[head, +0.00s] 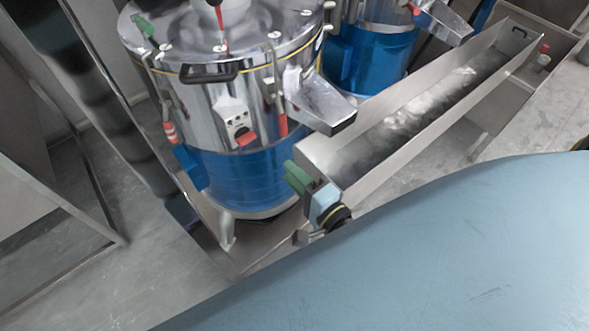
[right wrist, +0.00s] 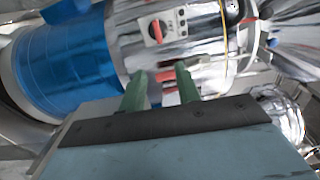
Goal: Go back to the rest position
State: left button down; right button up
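My right gripper (head: 291,171) is near the middle of the head view, in front of the lower right side of the near grinder (head: 190,90). Its pale blue body and green fingers stand by the near end of the metal trough (head: 440,106). In the right wrist view its two green fingers (right wrist: 161,78) are apart with nothing held between them. The grinder is a shiny steel cylinder with a blue lower band. Its steel side and blue band (right wrist: 75,70) lie beyond the fingertips; I cannot tell the exact gap. My left gripper is not in view.
A second blue and steel grinder (head: 368,55) stands behind. The near grinder's spout (head: 322,103) juts out above my right gripper. A metal frame (head: 85,205) stands at the left. Grey floor (head: 150,250) shows at the lower left.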

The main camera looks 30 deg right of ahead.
dwell(0.3)
jog(key=s+d+f+n+g, duration=0.1)
jog(key=s+f+n+g, duration=0.25)
jog(key=f, duration=0.65)
jog(key=s+d+f+n+g, duration=0.1)
jog(key=s+f+n+g, duration=0.2)
jog(key=f, duration=0.6)
jog(key=s+d+f+n+g, duration=0.2)
jog(key=s+f+n, duration=0.25)
jog(key=f, duration=0.55)
jog(key=s+d+f+n+g+h, duration=0.1)
jog(key=s+f+n+g, duration=0.3)
jog(key=s, duration=0.6)
jog(key=s+d+f+n+g+h, duration=0.2)
jog(key=s+f+n+g, duration=0.2)
jog(key=s+f, duration=0.5)
jog(key=shift+s+d, duration=0.25)
jog(key=shift+s, duration=0.4)
